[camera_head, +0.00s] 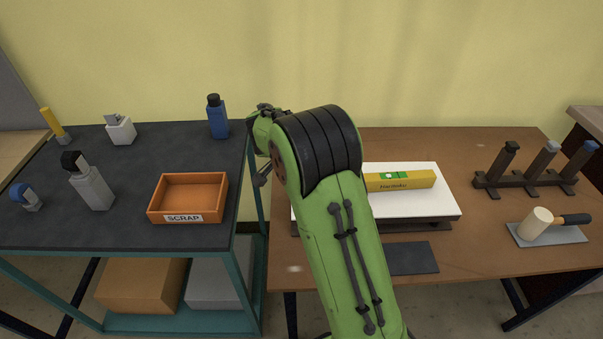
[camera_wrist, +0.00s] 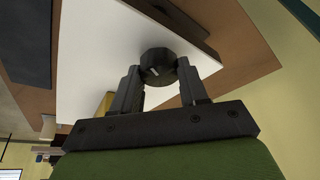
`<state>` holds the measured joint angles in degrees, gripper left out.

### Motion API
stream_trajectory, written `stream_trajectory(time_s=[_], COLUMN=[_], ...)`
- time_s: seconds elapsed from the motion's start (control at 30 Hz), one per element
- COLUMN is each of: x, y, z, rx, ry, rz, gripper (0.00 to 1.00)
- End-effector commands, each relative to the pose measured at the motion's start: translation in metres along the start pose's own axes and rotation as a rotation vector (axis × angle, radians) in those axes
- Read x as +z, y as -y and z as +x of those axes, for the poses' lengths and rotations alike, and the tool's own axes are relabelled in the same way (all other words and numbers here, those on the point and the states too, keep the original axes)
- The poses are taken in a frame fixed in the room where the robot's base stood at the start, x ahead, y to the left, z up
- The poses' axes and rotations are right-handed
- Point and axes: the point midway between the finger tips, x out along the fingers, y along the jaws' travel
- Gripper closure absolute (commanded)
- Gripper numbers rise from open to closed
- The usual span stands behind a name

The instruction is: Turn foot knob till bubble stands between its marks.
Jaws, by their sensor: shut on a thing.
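A yellow spirit level (camera_head: 398,181) lies on the white lightbox top (camera_head: 440,207) in the head view. Its green vial (camera_head: 393,175) shows, but the bubble and its marks are too small to read. In the wrist view a dark round foot knob (camera_wrist: 157,64) with a pale pointer mark stands between the fingers of my gripper (camera_wrist: 159,76). The fingers are shut on the knob, one on each side. The white panel (camera_wrist: 95,45) lies behind it. In the head view my green arm hides the gripper, the knob and the left part of the lightbox.
On the dark bench at left stand an orange scrap tray (camera_head: 188,197), a blue bottle (camera_head: 217,117) and a grey bottle (camera_head: 91,187). Right of the lightbox are a dark rack (camera_head: 525,181) and a mallet (camera_head: 540,221). A dark mat (camera_head: 412,259) lies in front.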

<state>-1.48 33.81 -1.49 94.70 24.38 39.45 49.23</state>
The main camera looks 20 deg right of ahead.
Motion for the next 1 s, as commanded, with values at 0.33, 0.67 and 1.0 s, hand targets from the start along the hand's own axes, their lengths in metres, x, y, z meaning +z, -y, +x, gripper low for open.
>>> stream_trajectory(time_s=[0.33, 0.67, 1.0], x=[-0.0047, -0.0058, -0.0069], y=[0.0041, 0.0049, 0.0055], z=[-0.0056, -0.0055, -0.0046], rx=[0.115, 0.233, 0.324], ry=[-0.007, -0.006, -0.005], rz=[0.311, 0.598, 0.823], gripper=[0.88, 0.87, 0.87])
